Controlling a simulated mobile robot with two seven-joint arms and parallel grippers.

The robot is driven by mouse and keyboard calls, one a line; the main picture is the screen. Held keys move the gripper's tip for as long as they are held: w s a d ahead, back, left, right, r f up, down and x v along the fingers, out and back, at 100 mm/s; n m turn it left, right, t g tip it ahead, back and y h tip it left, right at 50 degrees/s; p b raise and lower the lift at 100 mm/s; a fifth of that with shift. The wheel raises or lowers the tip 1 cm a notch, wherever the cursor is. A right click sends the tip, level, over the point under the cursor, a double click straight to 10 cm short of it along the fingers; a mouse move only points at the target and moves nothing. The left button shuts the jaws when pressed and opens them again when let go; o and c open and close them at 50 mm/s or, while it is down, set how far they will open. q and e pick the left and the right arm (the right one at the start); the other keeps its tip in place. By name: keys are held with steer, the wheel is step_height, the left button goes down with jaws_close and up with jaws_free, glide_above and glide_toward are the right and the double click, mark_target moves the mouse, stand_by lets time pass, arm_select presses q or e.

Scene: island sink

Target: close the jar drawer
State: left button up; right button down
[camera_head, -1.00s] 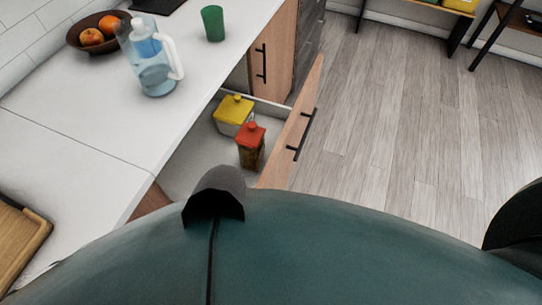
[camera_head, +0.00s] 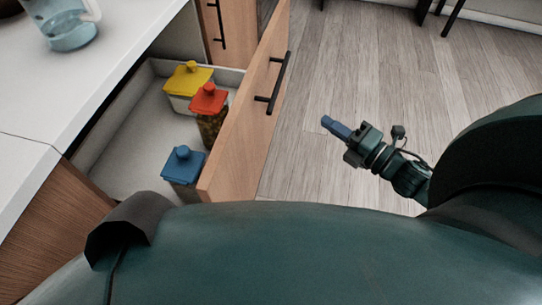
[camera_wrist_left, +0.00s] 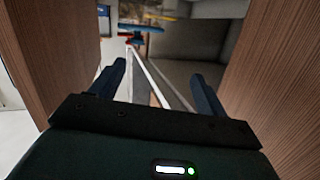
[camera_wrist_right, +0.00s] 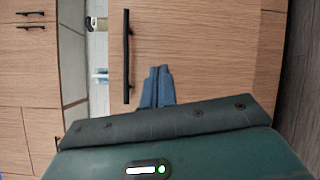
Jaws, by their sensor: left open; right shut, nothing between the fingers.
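The jar drawer (camera_head: 128,128) is pulled open under the white counter. Its wooden front (camera_head: 238,135) has a black handle (camera_head: 273,83). Inside stand a yellow-lidded jar (camera_head: 188,80), a red-lidded jar (camera_head: 209,105) and a blue-lidded jar (camera_head: 183,165). My right gripper (camera_head: 327,121) is shut and empty, outside the drawer front and apart from it in the head view. In the right wrist view its fingers (camera_wrist_right: 158,72) point at the front, beside the handle (camera_wrist_right: 126,55). My left gripper (camera_wrist_left: 162,75) is open between wooden panels, a pale drawer edge showing between its fingers; the head view hides it.
A blue pitcher (camera_head: 70,25) stands on the counter (camera_head: 35,90). Another cabinet door with a handle (camera_head: 217,25) is behind the drawer. The wooden floor (camera_head: 375,75) right of the drawer is clear.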

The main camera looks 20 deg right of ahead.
step_height(320, 180, down, 4)
steer(key=n+g+y+b, duration=0.2)
steer(key=n+y+b, duration=0.45)
steer(key=n, duration=0.65)
steer(key=n+g+y+b, duration=0.1)
steer(key=n+g+b, duration=0.3)
steer(key=n+b, duration=0.45)
glide_toward(259, 132)
steer(key=shift+m, duration=0.25)
steer(key=x, duration=0.4)
steer(key=shift+w+a, duration=0.2)
steer(key=shift+a, duration=0.15)
arm_select(q)
step_height(259, 132, down, 5)
steer(key=s+d+m+t+h, duration=0.1)
steer(key=d+t+h, duration=0.1)
steer(key=d+h, duration=0.1)
steer(key=shift+s+m+t+h, duration=0.15)
steer(key=shift+m+t+h, duration=0.15)
steer(key=shift+t, duration=0.1)
arm_select(e)
steer(key=shift+x, duration=0.95)
arm_select(q)
steer(key=shift+a, duration=0.1)
arm_select(e)
steer(key=shift+a, duration=0.1)
